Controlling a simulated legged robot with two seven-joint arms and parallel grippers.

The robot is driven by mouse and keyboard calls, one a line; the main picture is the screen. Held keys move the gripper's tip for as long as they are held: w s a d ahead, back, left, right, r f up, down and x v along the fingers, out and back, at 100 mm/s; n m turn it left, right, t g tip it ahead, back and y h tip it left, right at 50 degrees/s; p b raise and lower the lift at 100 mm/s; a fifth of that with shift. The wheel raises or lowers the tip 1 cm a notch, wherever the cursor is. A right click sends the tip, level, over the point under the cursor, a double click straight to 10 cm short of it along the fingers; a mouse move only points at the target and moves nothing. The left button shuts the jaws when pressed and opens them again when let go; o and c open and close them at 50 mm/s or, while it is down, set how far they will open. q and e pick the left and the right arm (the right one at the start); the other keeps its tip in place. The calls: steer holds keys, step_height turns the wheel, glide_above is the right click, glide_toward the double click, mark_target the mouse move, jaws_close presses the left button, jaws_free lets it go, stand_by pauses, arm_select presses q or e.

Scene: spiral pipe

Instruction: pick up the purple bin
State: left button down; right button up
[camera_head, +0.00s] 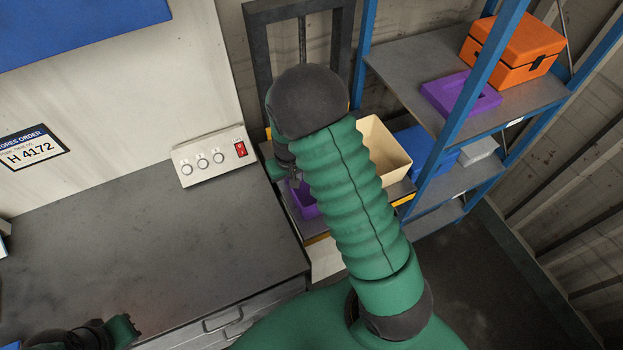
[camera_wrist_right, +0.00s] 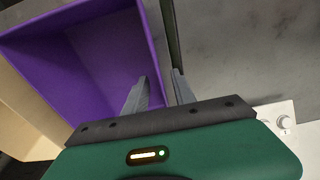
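A purple bin (camera_head: 303,200) sits on a stand beside the workbench, mostly hidden behind my right arm in the head view. In the right wrist view the purple bin (camera_wrist_right: 85,65) fills the upper left, and its inside is visible. My right gripper (camera_wrist_right: 160,88) is open at the bin's right wall. One finger is over the inside and the other is on the outer side, with the wall between them. I cannot tell whether either finger touches it. My left arm's end (camera_head: 100,333) shows only partly at the lower left, and its fingers are not clear.
A cream bin (camera_head: 385,150) stands beside the purple one. A blue-framed shelf at the right holds a second purple container (camera_head: 460,95), an orange case (camera_head: 513,50) and a blue bin (camera_head: 420,150).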

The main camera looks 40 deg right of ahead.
steer(key=shift+w+a+f, duration=0.15)
steer(key=shift+w+f, duration=0.15)
steer(key=shift+c, duration=0.4)
steer(key=shift+s+r, duration=0.1)
steer(key=shift+s, duration=0.05)
jaws_close()
stand_by(0.6)
